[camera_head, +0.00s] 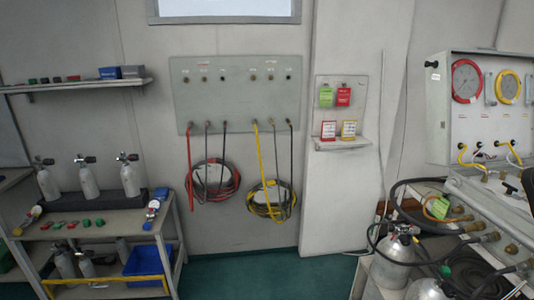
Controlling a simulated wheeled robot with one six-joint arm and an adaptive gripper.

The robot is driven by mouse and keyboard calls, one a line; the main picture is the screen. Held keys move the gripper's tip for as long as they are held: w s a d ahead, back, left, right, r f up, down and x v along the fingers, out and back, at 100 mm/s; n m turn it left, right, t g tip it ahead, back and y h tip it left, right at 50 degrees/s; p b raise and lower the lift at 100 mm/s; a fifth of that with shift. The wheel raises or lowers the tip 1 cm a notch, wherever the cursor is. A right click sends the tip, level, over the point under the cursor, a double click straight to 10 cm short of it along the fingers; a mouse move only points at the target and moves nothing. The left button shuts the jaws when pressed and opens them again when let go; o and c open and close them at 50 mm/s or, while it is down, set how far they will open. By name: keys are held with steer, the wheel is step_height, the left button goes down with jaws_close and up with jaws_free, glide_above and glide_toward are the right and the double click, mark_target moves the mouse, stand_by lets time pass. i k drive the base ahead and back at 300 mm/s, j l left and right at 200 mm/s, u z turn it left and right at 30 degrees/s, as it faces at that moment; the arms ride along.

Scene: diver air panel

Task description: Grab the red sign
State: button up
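A small red sign (343,97) hangs on the upper part of a pale wall board (359,98), right of the middle of the view. A green sign (325,97) hangs close beside it on the left. The writing is too small to read. My gripper is not seen.
A gauge panel (485,105) and a bench with cylinders (395,250) and dark hoses fill the right. Coiled hoses (212,182) hang left of the signs. A rack (100,232) with cylinders stands at the left. Green floor (245,275) is clear in the middle.

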mark_target(329, 128)
steer(key=i, duration=1.7)
